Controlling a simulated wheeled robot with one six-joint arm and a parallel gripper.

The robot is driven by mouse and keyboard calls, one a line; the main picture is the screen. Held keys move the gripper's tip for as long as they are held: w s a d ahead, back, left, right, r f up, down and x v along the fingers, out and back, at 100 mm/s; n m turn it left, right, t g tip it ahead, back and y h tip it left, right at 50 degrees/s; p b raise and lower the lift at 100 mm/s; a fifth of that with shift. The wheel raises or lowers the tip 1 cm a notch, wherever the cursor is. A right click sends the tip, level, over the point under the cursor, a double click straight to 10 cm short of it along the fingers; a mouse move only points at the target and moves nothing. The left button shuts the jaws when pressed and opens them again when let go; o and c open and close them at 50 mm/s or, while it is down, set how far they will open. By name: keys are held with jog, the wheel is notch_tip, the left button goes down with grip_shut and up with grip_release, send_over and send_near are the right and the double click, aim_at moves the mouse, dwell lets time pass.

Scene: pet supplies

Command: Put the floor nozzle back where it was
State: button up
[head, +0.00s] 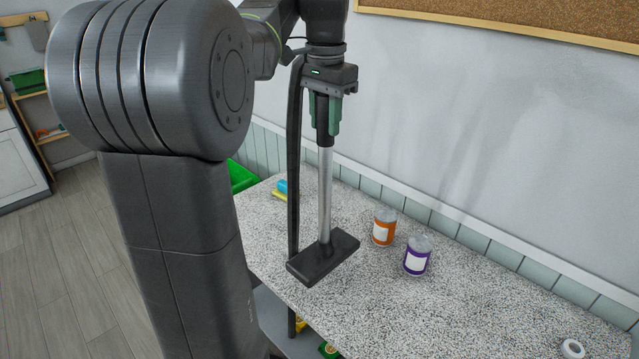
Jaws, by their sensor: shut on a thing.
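The floor nozzle (323,258) is a flat black rectangular head on the lower end of a silver tube (325,195). In the head view it hangs over the speckled worktop (450,315); I cannot tell whether it touches the surface. My gripper (326,125), with green fingers, points down and is shut on the dark top end of the tube. The tube stands close to upright. A long black pole or hose (293,170) runs down just left of it. The ends of the fingers partly cover the top of the tube.
An orange-labelled can (384,228) and a purple-labelled can (417,257) stand right of the nozzle. A blue and yellow item (281,190) lies at the back left. The wall runs behind; the right worktop is mostly clear.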

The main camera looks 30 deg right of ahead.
aim_at(325, 151)
jog(key=shift+f, duration=3.4)
jog(key=shift+f, duration=0.15)
jog(key=o, duration=1.1)
jog(key=shift+c, duration=0.2)
notch_tip(325, 151, up, 12)
jog(key=shift+r, duration=0.1)
